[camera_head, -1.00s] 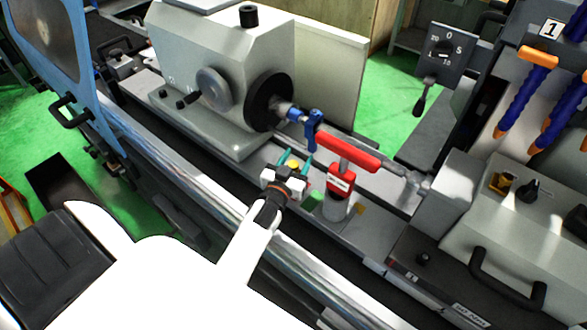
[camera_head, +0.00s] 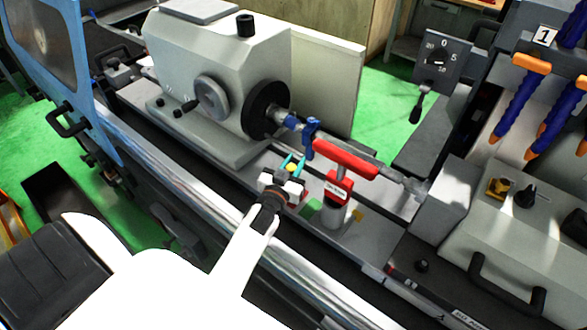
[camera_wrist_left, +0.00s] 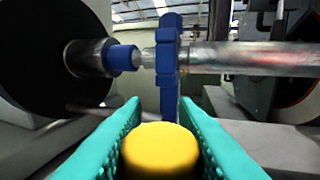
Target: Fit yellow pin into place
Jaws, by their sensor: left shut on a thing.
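My left gripper (camera_head: 293,164) has teal fingers and is shut on the yellow pin (camera_wrist_left: 160,150). The pin's rounded yellow end shows between the fingers in the left wrist view, and as a small yellow spot in the head view (camera_head: 291,168). The gripper is just in front of and below the blue clamp (camera_wrist_left: 168,55) on the horizontal steel workpiece (camera_wrist_left: 245,56). The clamp also shows in the head view (camera_head: 311,135). The pin appears apart from the clamp in the wrist view. I cannot make out the hole for the pin. My right gripper is not in view.
The dark round chuck (camera_head: 266,109) of the grey headstock (camera_head: 215,55) is left of the clamp. A red-topped gauge or support (camera_head: 337,190) stands right of the gripper. A red sleeve (camera_head: 346,160) covers part of the workpiece. A polished rail (camera_head: 190,185) runs in front.

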